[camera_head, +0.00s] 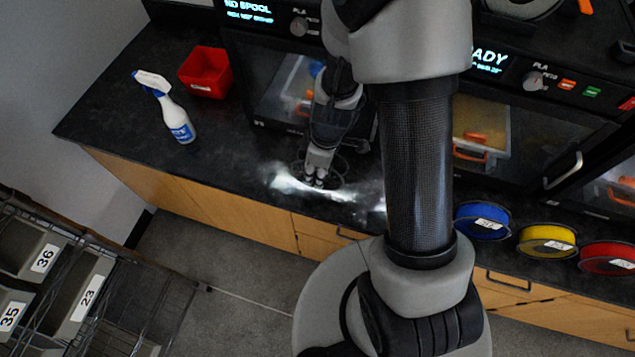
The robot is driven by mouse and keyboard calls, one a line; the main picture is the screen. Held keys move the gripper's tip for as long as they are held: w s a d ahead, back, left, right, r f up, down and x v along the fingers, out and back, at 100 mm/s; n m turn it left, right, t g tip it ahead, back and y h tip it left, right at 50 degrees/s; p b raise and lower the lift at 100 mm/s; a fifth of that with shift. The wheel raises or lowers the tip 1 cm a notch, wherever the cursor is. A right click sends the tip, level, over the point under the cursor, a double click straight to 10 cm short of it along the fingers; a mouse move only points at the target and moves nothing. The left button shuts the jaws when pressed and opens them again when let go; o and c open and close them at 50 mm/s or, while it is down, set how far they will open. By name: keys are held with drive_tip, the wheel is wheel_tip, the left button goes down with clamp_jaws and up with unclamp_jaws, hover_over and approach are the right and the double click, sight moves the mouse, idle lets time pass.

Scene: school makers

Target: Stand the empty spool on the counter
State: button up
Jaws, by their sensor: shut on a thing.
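My gripper (317,177) points down at the dark counter (235,165), near its front edge and in front of the left printer. It is shut on the empty spool (337,179), a dark, thin-rimmed shape around the fingertips. The spool is hard to make out against the black counter. It is at or just above the counter surface; I cannot tell whether it touches. My fingers and wrist hide part of it, and its tilt is unclear.
A spray bottle (170,108) and a red bin (206,73) stand to the left. Blue (482,221), yellow (546,240) and red (607,257) spools lie along the front edge at right. Printers (292,85) line the back. Clear counter lies left of my gripper.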

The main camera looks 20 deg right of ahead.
drive_tip(key=shift+f+b, duration=1.3)
drive_tip(key=shift+f, duration=1.25)
drive_tip(key=shift+f, duration=0.15)
drive_tip(key=o, duration=1.1)
